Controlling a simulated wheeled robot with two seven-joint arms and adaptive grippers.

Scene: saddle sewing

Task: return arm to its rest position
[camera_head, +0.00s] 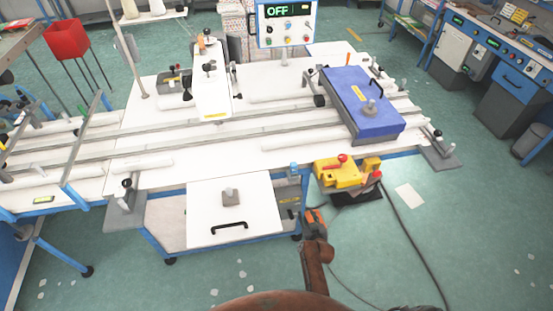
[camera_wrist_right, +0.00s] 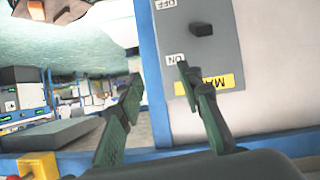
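My right gripper (camera_head: 309,220) is in front of the sewing table's front edge, low beside the table's white front panel (camera_head: 230,228). In the right wrist view the fingers of my right gripper (camera_wrist_right: 158,75) are spread apart with nothing between them. They are in front of a grey switch box (camera_wrist_right: 195,50) with a dark knob (camera_wrist_right: 202,29), OFF and ON labels and a yellow label. Whether a finger touches the box I cannot tell. My left gripper is out of view.
The white table (camera_head: 265,155) carries rails and a blue block (camera_head: 350,100). A yellow device (camera_head: 340,174) with red knobs stands at its right front. A display (camera_head: 284,10) reads OFF. The floor (camera_head: 480,230) to the right is mostly clear, with a cable across it.

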